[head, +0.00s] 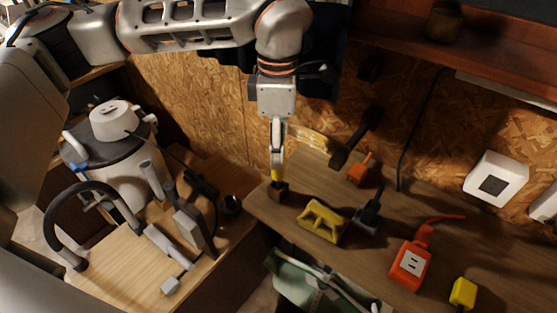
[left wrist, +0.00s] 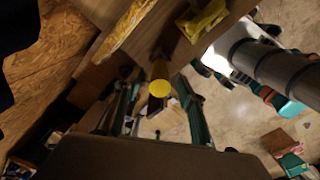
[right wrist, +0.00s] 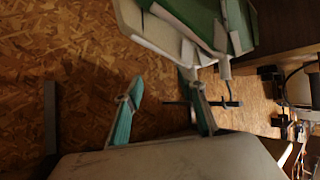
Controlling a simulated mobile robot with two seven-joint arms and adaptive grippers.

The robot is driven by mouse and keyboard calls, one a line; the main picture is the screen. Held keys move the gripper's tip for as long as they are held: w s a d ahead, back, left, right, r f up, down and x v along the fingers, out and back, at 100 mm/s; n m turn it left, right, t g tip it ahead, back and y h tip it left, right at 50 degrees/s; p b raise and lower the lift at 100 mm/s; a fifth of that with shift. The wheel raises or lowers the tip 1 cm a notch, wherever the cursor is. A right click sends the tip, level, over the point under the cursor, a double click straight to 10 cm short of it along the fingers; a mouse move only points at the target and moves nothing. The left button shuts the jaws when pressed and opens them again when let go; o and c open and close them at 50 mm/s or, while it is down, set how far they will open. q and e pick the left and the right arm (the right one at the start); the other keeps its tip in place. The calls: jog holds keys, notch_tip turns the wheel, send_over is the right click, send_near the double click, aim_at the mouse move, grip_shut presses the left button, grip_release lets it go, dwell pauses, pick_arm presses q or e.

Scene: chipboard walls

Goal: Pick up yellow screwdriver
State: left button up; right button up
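The yellow screwdriver (head: 277,174) shows as a short yellow handle above a dark block at the near left corner of the workbench. In the left wrist view its round yellow handle end (left wrist: 159,89) faces the camera. My left gripper (head: 278,160) points down at the handle from above. In the left wrist view its fingers (left wrist: 158,80) are apart, one on each side of the handle, with apparent gaps. The screwdriver's lower part is hidden. My right gripper (right wrist: 163,78) is open and empty, and is outside the head view.
The workbench (head: 380,270) holds a yellow tool (head: 322,221), a dark tool (head: 368,216), an orange socket box (head: 410,263) and a small yellow block (head: 463,293). A vacuum cleaner (head: 112,165) stands left. Chipboard wall (head: 200,110) is behind. A green-and-white object (right wrist: 190,25) is near my right gripper.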

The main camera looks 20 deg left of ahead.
aim_at(278, 171)
pick_arm(q)
notch_tip(278, 171, down, 4)
jog(key=shift+f+p, duration=0.1)
jog(key=shift+p, duration=0.2)
jog(key=shift+c, duration=0.5)
grip_shut()
